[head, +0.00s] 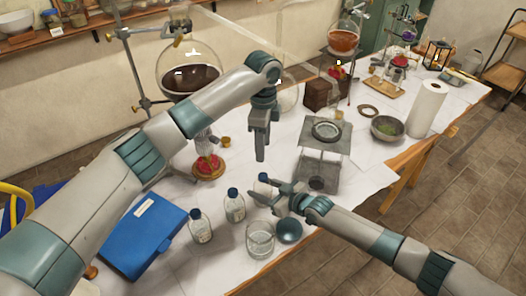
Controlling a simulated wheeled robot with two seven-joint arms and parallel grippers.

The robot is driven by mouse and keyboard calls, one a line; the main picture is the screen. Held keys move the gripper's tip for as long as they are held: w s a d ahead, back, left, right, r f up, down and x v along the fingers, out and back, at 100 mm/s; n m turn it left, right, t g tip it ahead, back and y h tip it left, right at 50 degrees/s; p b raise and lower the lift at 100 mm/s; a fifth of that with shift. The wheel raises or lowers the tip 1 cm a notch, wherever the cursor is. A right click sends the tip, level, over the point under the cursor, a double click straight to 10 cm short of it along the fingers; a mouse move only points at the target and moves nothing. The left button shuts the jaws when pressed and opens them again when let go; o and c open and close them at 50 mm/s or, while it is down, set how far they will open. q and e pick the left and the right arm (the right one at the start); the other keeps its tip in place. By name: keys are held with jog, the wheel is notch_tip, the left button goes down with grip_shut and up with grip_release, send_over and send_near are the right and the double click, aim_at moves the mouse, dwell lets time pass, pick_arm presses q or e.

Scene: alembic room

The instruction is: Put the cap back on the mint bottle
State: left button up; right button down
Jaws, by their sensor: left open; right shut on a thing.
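Three small clear bottles stand on the white-covered table: a left one (200,229) and a middle one (235,208), both with dark blue caps, and a third bottle (262,188) partly hidden by my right gripper. Its top looks blue. I cannot read which is the mint bottle. My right gripper (270,197) is at this third bottle and appears shut on it; the contact is partly hidden. My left gripper (261,153) points down, open and empty, above the table behind the bottles. I cannot make out a loose cap.
A glass beaker (260,240) and a teal round object (289,231) stand close in front of my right gripper. A blue case (143,236) lies at left.

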jog(key=c, duration=0.7)
grip_release()
jog(key=shift+s+d, duration=0.1)
jog(key=b+v, duration=0.3)
jog(key=v, duration=1.4)
jog(key=shift+d, duration=0.1)
